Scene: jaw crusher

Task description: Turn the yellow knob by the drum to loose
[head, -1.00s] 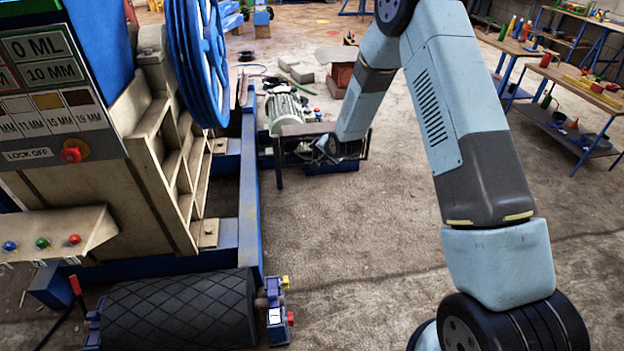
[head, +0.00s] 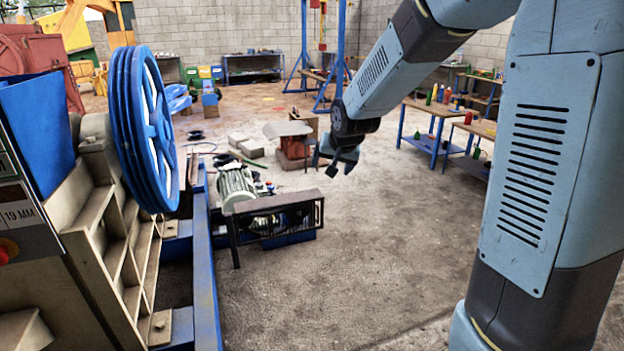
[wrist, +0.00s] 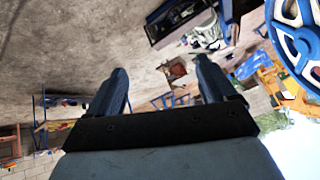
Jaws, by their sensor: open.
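The yellow knob and the black drum are not in view in either current picture. My gripper (head: 329,166) hangs in the air in the head view, beyond the crusher's near end and over the floor past the motor (head: 237,187). In the wrist view my gripper (wrist: 161,74) has its two dark fingers wide apart with nothing between them. It is open and empty. The wrist view is turned over, with the floor above and the wall below.
The large blue flywheel (head: 132,130) and the beige crusher body (head: 92,215) stand at the left, on a blue frame rail (head: 205,270). A black guard (head: 275,208) stands by the motor. Workbenches (head: 422,140) are at the right.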

